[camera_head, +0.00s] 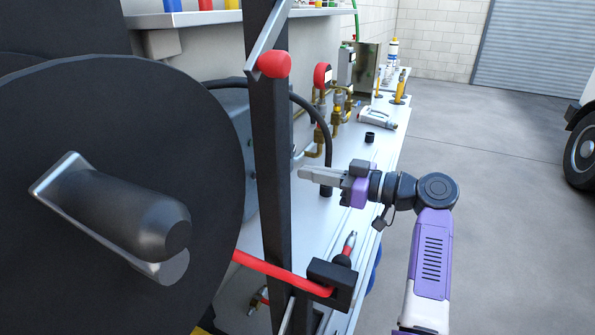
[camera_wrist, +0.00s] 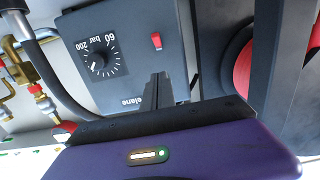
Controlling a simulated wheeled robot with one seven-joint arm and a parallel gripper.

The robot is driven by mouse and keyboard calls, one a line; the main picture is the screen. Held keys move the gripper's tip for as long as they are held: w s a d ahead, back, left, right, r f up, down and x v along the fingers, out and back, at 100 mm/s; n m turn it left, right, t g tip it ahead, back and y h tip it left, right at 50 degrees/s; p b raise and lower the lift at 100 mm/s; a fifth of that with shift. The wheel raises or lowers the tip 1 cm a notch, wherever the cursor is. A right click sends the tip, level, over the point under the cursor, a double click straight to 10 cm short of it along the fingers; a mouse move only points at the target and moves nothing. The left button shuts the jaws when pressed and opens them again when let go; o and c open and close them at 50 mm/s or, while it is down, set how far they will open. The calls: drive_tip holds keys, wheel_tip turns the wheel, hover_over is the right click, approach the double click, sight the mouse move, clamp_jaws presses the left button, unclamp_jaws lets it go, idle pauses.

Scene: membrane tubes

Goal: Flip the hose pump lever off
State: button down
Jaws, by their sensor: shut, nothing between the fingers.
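A grey pump box (camera_wrist: 125,55) with a pressure dial (camera_wrist: 97,62) and a small red lever switch (camera_wrist: 156,41) faces the wrist camera, upside down in that view. In the head view the box (camera_head: 235,108) is mostly hidden behind the hose reel and the black post; the switch is hidden there. My gripper (camera_head: 302,172) is shut and empty, reaching left over the bench, just right of the post. In the wrist view my gripper's fingertips (camera_wrist: 162,75) show just below the red switch, with a gap in the picture; I cannot tell the depth.
A large black hose reel (camera_head: 110,110) and an upright black post (camera_head: 272,150) with a red-knobbed handle (camera_head: 275,65) stand close on the left. A red hose (camera_head: 280,275) crosses below my gripper. Brass fittings (camera_head: 337,108) stand behind. Open floor (camera_head: 500,200) lies right.

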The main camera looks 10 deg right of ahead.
drive_tip(key=shift+s+d+f, duration=0.3)
drive_tip(key=shift+s+d, duration=0.45)
drive_tip(key=shift+d, duration=0.25)
drive_tip(key=shift+s+d+f, duration=0.25)
drive_tip(key=shift+s+d, duration=0.5)
drive_tip(key=shift+d, duration=0.2)
